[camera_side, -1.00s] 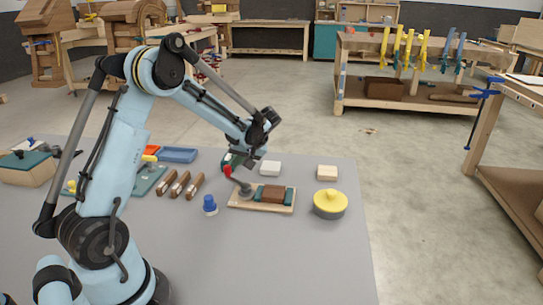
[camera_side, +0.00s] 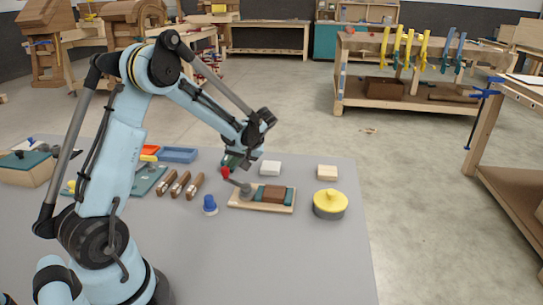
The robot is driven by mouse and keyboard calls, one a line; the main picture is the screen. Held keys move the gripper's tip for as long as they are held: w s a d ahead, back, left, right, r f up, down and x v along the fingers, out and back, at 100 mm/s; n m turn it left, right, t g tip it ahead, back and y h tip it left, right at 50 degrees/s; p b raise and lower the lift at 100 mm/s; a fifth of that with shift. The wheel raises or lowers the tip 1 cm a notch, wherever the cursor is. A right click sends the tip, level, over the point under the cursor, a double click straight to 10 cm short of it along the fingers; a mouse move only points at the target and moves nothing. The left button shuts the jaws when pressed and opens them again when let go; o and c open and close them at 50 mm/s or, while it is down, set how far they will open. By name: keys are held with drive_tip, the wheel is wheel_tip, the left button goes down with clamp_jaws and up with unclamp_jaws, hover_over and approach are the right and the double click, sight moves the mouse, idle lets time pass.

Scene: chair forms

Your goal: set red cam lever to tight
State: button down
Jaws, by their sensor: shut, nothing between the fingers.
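The red cam lever (camera_side: 226,172) has a red knob at the end of a dark arm that slants down to a grey round pivot (camera_side: 245,189). It is mounted on the left end of a light wooden board (camera_side: 262,206). A brown block (camera_side: 273,194) sits on that board between teal pieces. My gripper (camera_side: 236,165) is just above and behind the red knob, pointing down. It is shut and holds nothing. I cannot tell whether its fingertips touch the knob.
A blue-capped bottle (camera_side: 210,205) stands left of the board, and a yellow-lidded round pot (camera_side: 329,204) stands right of it. A white block (camera_side: 270,168) and a tan block (camera_side: 327,172) lie behind. Several wooden-handled tools (camera_side: 181,186) lie left. The grey table's (camera_side: 300,255) front is clear.

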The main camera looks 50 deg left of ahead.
drive_tip(key=w, duration=0.3)
drive_tip(key=w+a, duration=0.1)
drive_tip(key=shift+w+a+r, duration=0.1)
drive_tip(key=shift+w+r, duration=0.05)
drive_tip(key=shift+r, duration=0.15)
drive_tip(key=w+d+r, duration=0.2)
drive_tip(key=w+r, duration=0.3)
drive_tip(key=r, duration=0.2)
drive_tip(key=shift+r, duration=0.2)
